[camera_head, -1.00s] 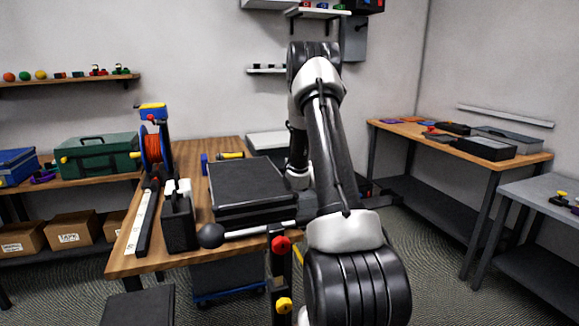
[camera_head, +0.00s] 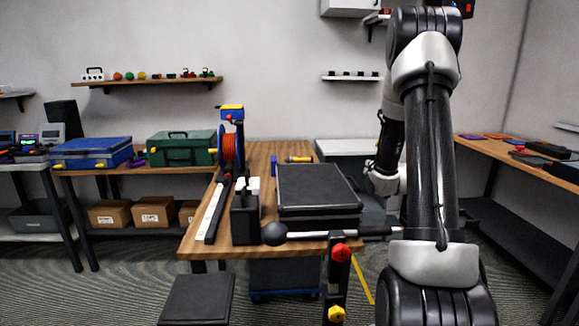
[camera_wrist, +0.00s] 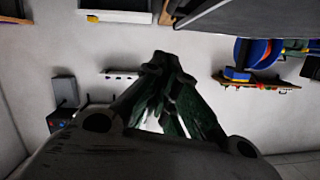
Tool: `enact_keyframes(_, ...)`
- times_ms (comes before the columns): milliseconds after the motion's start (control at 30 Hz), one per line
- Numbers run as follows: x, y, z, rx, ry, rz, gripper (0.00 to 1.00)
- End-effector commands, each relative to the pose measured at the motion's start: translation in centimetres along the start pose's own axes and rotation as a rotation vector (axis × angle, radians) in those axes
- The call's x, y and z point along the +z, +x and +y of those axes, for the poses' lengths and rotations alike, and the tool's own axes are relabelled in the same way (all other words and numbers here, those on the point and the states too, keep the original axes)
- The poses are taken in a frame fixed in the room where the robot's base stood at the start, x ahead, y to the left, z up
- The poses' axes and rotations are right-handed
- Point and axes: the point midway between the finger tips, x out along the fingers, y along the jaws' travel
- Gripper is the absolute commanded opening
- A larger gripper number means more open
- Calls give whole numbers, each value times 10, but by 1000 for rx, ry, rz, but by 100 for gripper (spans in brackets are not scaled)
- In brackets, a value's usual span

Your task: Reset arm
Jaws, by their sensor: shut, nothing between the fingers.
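My gripper (camera_wrist: 165,68) shows in the wrist view with its dark fingers drawn together at the tips. It is shut and empty, and nothing touches it. On the wooden table (camera_head: 205,244), left of my arm, stands a blue and yellow reel with orange cable (camera_head: 230,148). A black flat case (camera_head: 318,190) lies to its right.
A green toolbox (camera_head: 180,149) and a blue case (camera_head: 92,153) sit on a side bench at the left. A second wooden table (camera_head: 490,152) stands at the right. A post with red and yellow knobs (camera_head: 338,282) is close in front. Wall shelves hang behind.

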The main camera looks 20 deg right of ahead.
Motion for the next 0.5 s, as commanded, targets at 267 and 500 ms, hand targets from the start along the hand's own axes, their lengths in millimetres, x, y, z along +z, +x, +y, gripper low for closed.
enact_keyframes(267,-16,-12,-23,11,-39,-55,0)
enact_keyframes(500,-42,-93,-92,54,-155,-298,0)
